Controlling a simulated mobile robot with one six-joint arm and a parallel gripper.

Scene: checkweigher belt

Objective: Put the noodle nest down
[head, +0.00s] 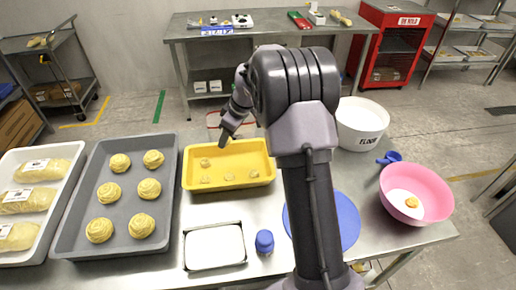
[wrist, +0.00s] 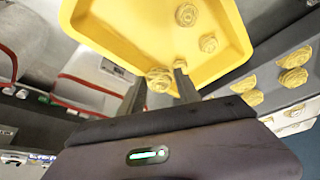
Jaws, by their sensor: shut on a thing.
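My gripper (wrist: 160,84) is shut on a pale yellow noodle nest (wrist: 158,79), which sits between the fingertips in the wrist view. In the head view my gripper (head: 224,138) is over the back edge of the yellow tray (head: 271,150); the held nest cannot be made out there. The yellow tray also fills the top of the wrist view (wrist: 92,18). Several small nests lie apart on its floor, one at the front right (head: 254,173) and one at the left (head: 205,162).
A grey tray (head: 76,222) with several larger nests stands left of the yellow tray, beside a white tray of packs (head: 36,250). A metal pan (head: 215,246), blue knob (head: 264,241), blue disc (head: 346,215), flour tub (head: 361,122) and pink bowl (head: 435,187) share the table.

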